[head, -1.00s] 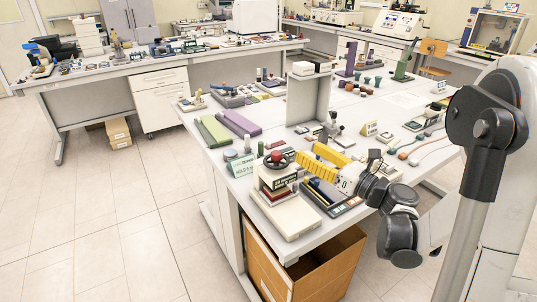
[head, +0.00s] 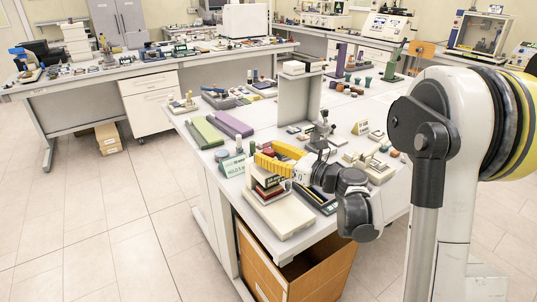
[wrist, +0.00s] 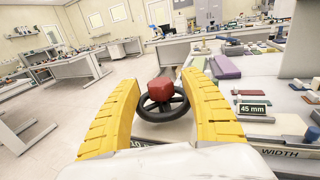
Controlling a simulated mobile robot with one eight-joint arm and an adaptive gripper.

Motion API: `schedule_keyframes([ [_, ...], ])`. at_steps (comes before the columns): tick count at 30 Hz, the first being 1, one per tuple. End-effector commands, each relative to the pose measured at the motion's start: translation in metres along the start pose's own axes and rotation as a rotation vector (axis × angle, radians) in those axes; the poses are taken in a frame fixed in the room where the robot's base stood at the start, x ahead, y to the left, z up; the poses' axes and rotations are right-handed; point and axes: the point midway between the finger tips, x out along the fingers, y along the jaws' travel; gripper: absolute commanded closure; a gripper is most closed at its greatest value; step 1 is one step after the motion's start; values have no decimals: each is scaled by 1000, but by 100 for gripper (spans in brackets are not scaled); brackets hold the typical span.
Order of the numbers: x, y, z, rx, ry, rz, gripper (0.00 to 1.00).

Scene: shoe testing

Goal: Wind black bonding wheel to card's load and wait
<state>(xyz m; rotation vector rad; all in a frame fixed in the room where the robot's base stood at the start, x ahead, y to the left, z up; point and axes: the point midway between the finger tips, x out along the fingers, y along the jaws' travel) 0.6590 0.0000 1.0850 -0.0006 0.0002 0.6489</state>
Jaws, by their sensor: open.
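In the head view my gripper (head: 277,158) is over the top of the bonding press (head: 283,214), and the wheel is hidden there. The card (head: 232,166) is a white and green sign beside the press, partly hidden, and its load text is too small to read.
A display (wrist: 253,108) reads 45 mm right of my gripper in the wrist view. A green block (head: 208,134) and a purple block (head: 233,124) lie behind the card. A grey column (head: 297,105) stands behind my gripper. The floor at left is clear.

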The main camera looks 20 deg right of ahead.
Motion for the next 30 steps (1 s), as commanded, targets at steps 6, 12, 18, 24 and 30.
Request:
schedule_keyframes([
  [6,0,0,0,0,0,0,52],
  [12,0,0,0,0,0,0,100],
  [18,0,0,0,0,0,-9,100],
  [24,0,1,0,0,0,-73,100],
  [30,0,2,0,0,0,-206,100],
])
